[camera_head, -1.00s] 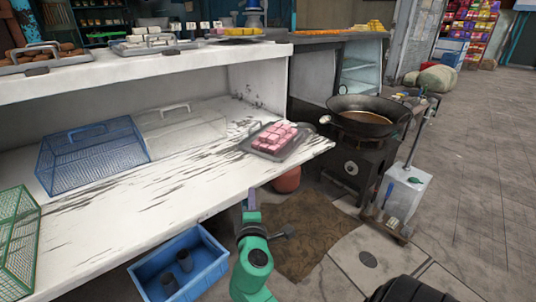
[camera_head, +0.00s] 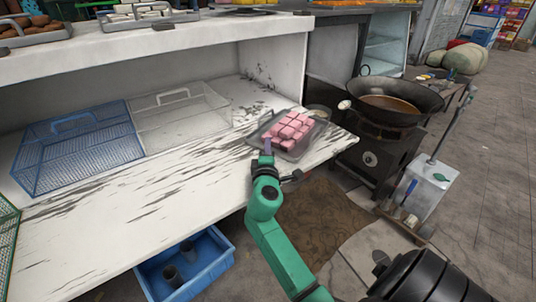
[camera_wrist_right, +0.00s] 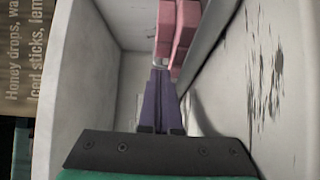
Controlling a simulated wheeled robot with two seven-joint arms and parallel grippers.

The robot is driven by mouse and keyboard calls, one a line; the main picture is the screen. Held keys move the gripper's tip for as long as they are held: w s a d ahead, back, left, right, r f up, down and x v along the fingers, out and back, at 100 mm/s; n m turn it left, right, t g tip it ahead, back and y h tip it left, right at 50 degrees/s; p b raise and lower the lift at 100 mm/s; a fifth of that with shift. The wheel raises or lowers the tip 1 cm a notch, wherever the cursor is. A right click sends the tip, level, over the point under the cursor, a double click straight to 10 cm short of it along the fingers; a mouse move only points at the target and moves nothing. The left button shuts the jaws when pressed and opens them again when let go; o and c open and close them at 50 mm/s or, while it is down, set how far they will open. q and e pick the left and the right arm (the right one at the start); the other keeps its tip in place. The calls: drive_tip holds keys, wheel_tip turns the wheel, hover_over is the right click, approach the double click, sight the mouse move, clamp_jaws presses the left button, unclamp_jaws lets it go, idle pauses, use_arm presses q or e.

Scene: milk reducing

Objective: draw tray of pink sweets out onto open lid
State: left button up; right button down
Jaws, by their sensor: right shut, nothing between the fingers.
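The grey metal tray (camera_head: 315,136) holds a pile of pink sweets (camera_head: 290,131). It rests on the white lower board (camera_head: 130,205) of the cabinet, near the board's right end; I take this board to be the open lid. My right gripper (camera_head: 267,147) is at the tray's near-left edge, with its fingers closed and empty. In the right wrist view the purple fingers (camera_wrist_right: 161,75) point at the pink sweets (camera_wrist_right: 178,32) beside the tray's grey side (camera_wrist_right: 208,45). Whether the fingertips touch the tray I cannot tell. My left gripper is not in view.
A blue wire basket (camera_head: 75,150) and a clear cover (camera_head: 185,115) stand on the board to the left. A black wok (camera_head: 395,95) on a stove is right of the board. A blue crate (camera_head: 190,265) is below. The board's front middle is bare.

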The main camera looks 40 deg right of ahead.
sight(290, 135)
drive_tip(key=d, duration=0.3)
drive_tip(key=shift+s+d+r+p, duration=0.1)
drive_tip(key=shift+s+d+p, duration=0.25)
drive_tip(key=shift+p, duration=0.05)
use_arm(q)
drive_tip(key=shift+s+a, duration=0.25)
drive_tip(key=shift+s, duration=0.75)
use_arm(e)
drive_tip(key=shift+s+d, duration=0.15)
drive_tip(key=shift+d, duration=0.1)
drive_tip(key=d, duration=0.1)
drive_tip(key=s+d, duration=0.1)
drive_tip(key=shift+s+d, duration=0.15)
drive_tip(key=shift+d, duration=0.25)
drive_tip(key=shift+s+d, duration=0.15)
drive_tip(key=shift+d, duration=0.2)
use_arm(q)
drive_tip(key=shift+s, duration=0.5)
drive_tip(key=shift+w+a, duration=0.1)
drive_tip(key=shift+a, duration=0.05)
use_arm(e)
drive_tip(key=shift+a, duration=0.1)
